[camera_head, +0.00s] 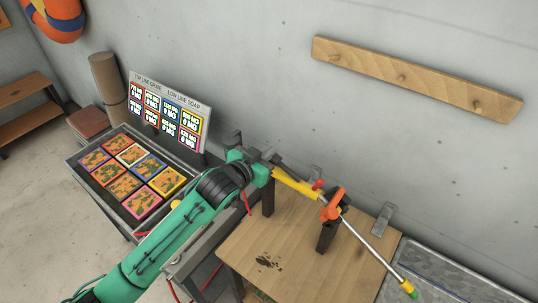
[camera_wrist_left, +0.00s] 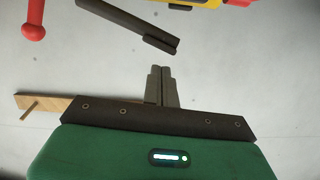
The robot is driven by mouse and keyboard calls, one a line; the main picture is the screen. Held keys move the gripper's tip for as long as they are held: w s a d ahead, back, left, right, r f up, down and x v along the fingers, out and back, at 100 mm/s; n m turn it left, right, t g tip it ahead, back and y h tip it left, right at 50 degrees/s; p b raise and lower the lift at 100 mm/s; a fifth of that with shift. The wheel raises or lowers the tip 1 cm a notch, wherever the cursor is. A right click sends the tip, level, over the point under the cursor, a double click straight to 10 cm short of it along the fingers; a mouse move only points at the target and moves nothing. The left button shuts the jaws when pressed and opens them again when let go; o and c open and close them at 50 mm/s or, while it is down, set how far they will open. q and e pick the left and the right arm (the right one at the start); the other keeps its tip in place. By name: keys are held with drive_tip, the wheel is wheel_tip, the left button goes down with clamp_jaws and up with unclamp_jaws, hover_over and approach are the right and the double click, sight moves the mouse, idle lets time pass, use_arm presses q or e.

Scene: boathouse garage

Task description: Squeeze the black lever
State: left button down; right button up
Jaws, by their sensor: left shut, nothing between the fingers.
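A yellow tool body (camera_head: 297,185) lies across dark stands on the wooden bench, with an orange clamp (camera_head: 333,204) and a long silver rod. The black lever (camera_head: 292,168) runs just behind the yellow body. In the left wrist view, the black lever (camera_wrist_left: 128,25) slants across the top, its end just beyond my fingertips, with a gap in the picture. My left gripper (camera_head: 268,154) is shut and empty near the left end of the tool. Its closed fingers also show in the left wrist view (camera_wrist_left: 160,72). My right gripper is out of view.
The wooden bench (camera_head: 290,250) has a dark stain and free room in front. A tray (camera_head: 112,205) of colourful boxes and a price board (camera_head: 170,108) are at left. A wooden peg rail (camera_head: 400,77) hangs on the wall. A red-knobbed part (camera_wrist_left: 34,20) is at the wrist view's upper left.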

use_arm(q)
drive_tip(key=b+v, duration=0.4)
drive_tip(key=v, duration=0.6)
drive_tip(key=shift+b, duration=0.4)
